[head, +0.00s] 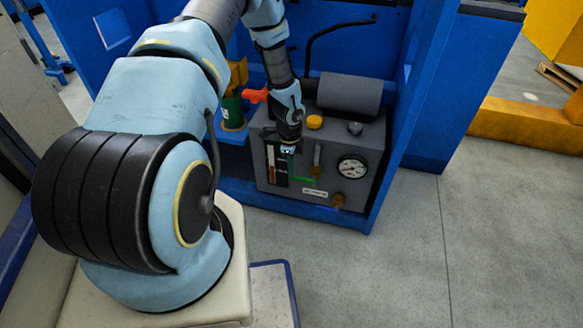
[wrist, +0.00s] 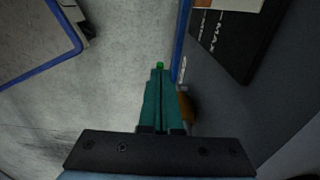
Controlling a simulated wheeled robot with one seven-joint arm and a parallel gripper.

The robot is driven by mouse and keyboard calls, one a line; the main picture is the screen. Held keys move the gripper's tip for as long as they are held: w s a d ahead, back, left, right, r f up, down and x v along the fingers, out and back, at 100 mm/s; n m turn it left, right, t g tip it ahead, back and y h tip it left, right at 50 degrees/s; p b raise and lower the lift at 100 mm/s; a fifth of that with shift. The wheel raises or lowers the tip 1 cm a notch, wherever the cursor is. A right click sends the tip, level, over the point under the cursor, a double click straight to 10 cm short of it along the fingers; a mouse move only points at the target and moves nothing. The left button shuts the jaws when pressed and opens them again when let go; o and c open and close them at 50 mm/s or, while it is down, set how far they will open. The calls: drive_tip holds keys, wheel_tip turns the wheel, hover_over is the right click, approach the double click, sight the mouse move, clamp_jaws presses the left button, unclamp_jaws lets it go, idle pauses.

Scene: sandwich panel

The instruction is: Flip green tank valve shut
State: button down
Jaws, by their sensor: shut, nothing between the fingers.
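The green valve handle (head: 304,181) is a small lever low on the front of the grey tank (head: 335,135). It points roughly sideways in the head view. My gripper (head: 290,172) hangs in front of the tank, at the left end of the handle. In the wrist view, the teal fingers of my gripper (wrist: 158,85) are together with nothing between them. A small bit of the green handle (wrist: 160,65) shows just beyond their tips. Whether they touch it I cannot tell. My wrist and fingers hide part of the tank front.
A pressure gauge (head: 352,167) and a brass fitting (head: 338,200) are right of the handle. A level window marked MAX (wrist: 217,38) is beside my fingers. Blue frame walls (head: 415,90) enclose the tank; floor (head: 400,260) in front is clear.

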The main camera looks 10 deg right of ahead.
wheel_tip(320, 180, up, 8)
drive_tip(key=p, duration=0.1)
drive_tip(key=shift+f, duration=0.25)
idle(0.7)
